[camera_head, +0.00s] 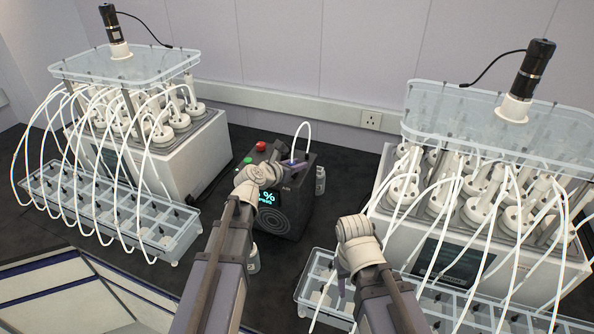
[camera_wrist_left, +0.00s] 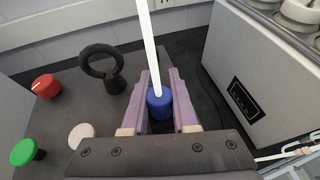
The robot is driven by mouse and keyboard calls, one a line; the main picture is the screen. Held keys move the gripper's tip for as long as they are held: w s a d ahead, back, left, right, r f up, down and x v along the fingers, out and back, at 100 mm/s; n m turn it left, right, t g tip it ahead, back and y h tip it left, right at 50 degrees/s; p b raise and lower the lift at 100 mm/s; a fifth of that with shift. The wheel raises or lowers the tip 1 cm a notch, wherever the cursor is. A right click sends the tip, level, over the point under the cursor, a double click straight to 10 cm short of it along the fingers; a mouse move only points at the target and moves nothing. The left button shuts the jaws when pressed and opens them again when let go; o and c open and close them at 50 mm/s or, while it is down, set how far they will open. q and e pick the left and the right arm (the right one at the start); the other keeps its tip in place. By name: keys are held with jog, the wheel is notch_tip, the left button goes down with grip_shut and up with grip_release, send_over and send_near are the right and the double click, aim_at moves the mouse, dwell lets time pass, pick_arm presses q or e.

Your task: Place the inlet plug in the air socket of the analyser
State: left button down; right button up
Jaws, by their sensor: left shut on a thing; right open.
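The analyser (camera_head: 288,212) is the dark box with a lit screen in the middle of the head view. My left gripper (camera_head: 292,164) is over its top, towards the right side. In the left wrist view my left gripper (camera_wrist_left: 159,105) is shut on the blue inlet plug (camera_wrist_left: 160,104), with a white tube (camera_wrist_left: 149,45) rising from it. On the analyser top are a red knob (camera_wrist_left: 45,86), a green knob (camera_wrist_left: 25,152), a white round piece (camera_wrist_left: 82,135) and a black ring on a stem (camera_wrist_left: 100,66). I cannot tell which is the air socket. My right gripper (camera_head: 341,284) is open, low at the right rack.
Reactor units stand left (camera_head: 165,155) and right (camera_head: 480,250), with many white tubes running to clear trays (camera_head: 155,235). Small bottles stand right of the analyser (camera_head: 320,182) and in front of it (camera_head: 253,260). A wall socket (camera_head: 371,120) is behind.

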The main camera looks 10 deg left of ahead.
pick_arm(q)
jog(key=shift+r, duration=0.1)
jog(key=shift+f, duration=0.25)
pick_arm(e)
jog(key=shift+f, duration=0.15)
pick_arm(q)
jog(key=c, duration=0.7)
grip_release()
jog(key=shift+r, duration=0.1)
